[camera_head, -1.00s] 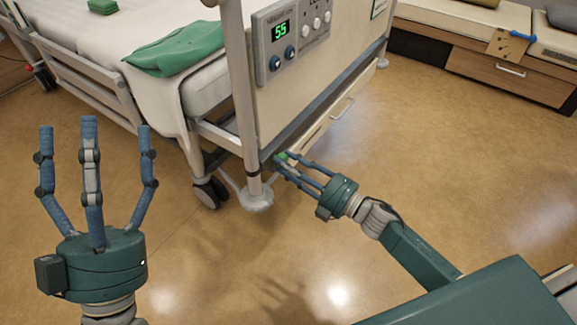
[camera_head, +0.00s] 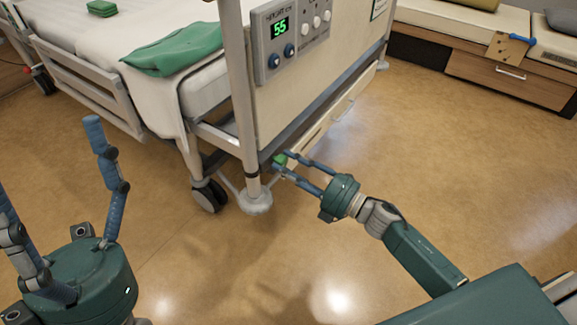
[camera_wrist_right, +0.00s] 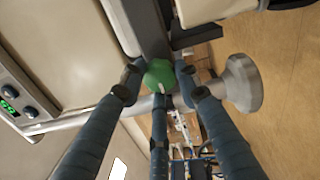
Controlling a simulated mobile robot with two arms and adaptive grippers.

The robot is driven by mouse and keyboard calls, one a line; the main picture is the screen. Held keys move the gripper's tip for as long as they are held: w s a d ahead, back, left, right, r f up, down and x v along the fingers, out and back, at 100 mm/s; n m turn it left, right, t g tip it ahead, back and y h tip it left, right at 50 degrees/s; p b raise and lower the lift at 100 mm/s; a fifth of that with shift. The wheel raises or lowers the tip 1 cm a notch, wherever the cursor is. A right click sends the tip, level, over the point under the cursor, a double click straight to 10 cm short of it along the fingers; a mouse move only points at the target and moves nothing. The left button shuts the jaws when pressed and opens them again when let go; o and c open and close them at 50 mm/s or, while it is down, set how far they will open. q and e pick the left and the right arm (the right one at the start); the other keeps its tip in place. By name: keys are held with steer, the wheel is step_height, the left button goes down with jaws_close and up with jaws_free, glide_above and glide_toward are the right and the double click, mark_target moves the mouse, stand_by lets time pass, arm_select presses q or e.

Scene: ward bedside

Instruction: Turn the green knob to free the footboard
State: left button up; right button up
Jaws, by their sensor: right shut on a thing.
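The green knob (camera_head: 279,159) sits low at the near left corner of the bed's footboard (camera_head: 325,75). My right gripper (camera_head: 281,163) reaches it from the lower right, with its fingertips around it. In the right wrist view the knob (camera_wrist_right: 159,73) lies between the blue fingers (camera_wrist_right: 160,88), which are shut on it. A pale mark shows on its near edge. The footboard stands upright at the bed's end; any latch behind the knob is hidden. My left gripper (camera_head: 50,170) is open and empty above the floor, partly cut off by the left edge.
A control panel (camera_head: 290,35) reading 55 is on the footboard. A caster (camera_head: 209,196) and a pale round foot (camera_head: 255,202) stand by the knob. A green cloth (camera_head: 172,50) lies on the bed. A drawer bench (camera_head: 510,78) stands at back right. The floor between is clear.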

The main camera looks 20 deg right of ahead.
steer(key=shift+s+a+f, duration=0.1)
steer(key=shift+s+a, duration=0.1)
steer(key=shift+a, duration=0.1)
steer(key=o, duration=0.9)
steer(key=shift+c, duration=0.2)
steer(key=shift+o, duration=1.4)
steer(key=shift+d, duration=0.1)
steer(key=shift+s+d, duration=0.1)
steer(key=shift+d, duration=0.05)
steer(key=r+v, duration=0.1)
steer(key=v, duration=1)
steer(key=shift+s+f, duration=0.2)
steer(key=shift+f, duration=0.3)
steer(key=shift+d, duration=0.15)
